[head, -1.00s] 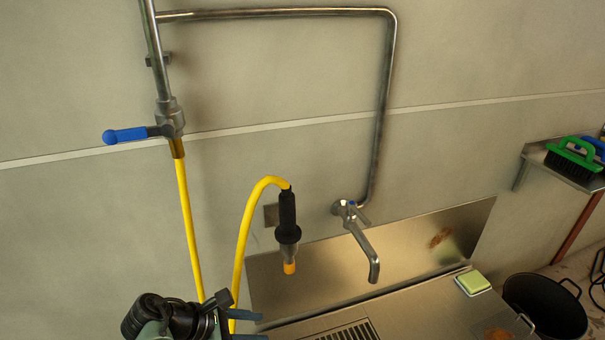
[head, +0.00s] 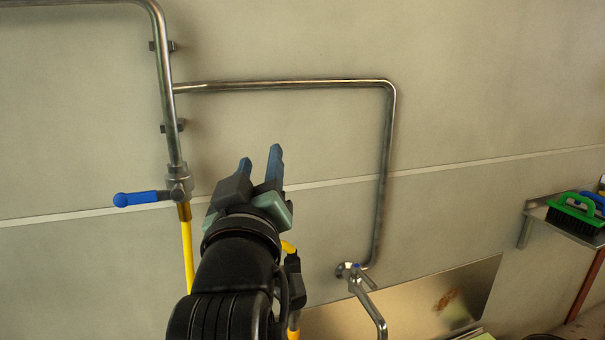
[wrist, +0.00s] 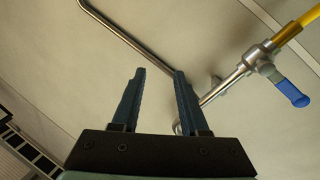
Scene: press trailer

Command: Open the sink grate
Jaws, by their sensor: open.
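My gripper (head: 260,160) is open and empty, raised in front of the wall, with its two blue fingers pointing up in the head view. In the wrist view the fingers (wrist: 158,73) stand apart with only wall and pipe behind them. The sink grate is not in the head view now. Only the sink's metal backsplash (head: 405,312) and its tap (head: 368,300) show at the bottom. My gripper is above and to the left of the tap, touching nothing visible.
A metal pipe (head: 388,150) runs along the wall. A blue valve lever (head: 136,198) and yellow hose (head: 188,255) are at left; the lever also shows in the wrist view (wrist: 292,92). A green brush (head: 574,212) lies on a shelf at right. My arm partly hides the hose.

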